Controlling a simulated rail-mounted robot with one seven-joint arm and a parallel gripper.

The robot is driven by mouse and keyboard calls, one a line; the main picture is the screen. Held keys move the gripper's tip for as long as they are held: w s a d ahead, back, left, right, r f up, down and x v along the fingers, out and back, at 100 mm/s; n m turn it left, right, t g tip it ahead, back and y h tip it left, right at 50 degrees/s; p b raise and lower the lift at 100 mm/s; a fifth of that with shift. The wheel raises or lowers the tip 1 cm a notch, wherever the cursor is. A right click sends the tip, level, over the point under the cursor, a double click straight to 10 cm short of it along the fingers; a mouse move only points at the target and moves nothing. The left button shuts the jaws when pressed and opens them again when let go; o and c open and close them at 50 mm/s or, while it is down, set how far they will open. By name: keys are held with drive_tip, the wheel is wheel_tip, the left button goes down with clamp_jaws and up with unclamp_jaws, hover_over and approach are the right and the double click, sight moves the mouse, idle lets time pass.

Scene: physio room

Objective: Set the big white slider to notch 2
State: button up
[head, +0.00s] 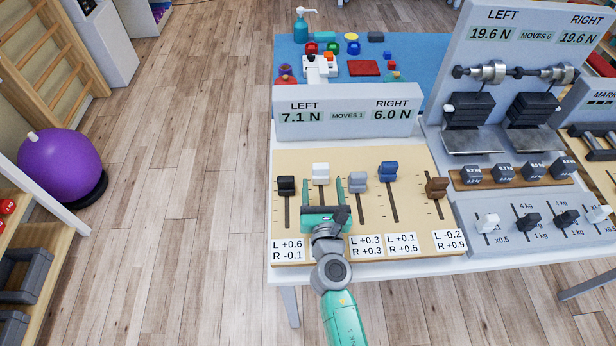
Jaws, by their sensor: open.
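The big white slider (321,170) is a white block knob near the upper end of its slot on the beige panel (409,222), second from the left. My gripper (324,184) comes from the front, its green fingers open on either side of that slot. The fingertips reach about the knob's lower part, one to its left and one to its right. I cannot tell whether they touch it or how high they are above the panel. My gripper hides the lower slot, and the notch marks there cannot be read.
A black slider (286,184) is close on the left and a grey slider (358,181) close on the right. Blue (388,170) and brown (436,186) sliders are farther right. The display (347,115) behind reads left 7.1 N, right 6.0 N, moves 1.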

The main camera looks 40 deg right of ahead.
sight(321, 171)
drive_tip(key=shift+s+f+n, duration=0.1)
drive_tip(key=shift+f+n, duration=0.2)
drive_tip(key=shift+f, duration=0.45)
drive_tip(key=b+x, duration=0.2)
drive_tip(key=x, duration=0.6)
drive_tip(key=shift+s+b, duration=0.1)
drive_tip(key=shift+b, duration=0.2)
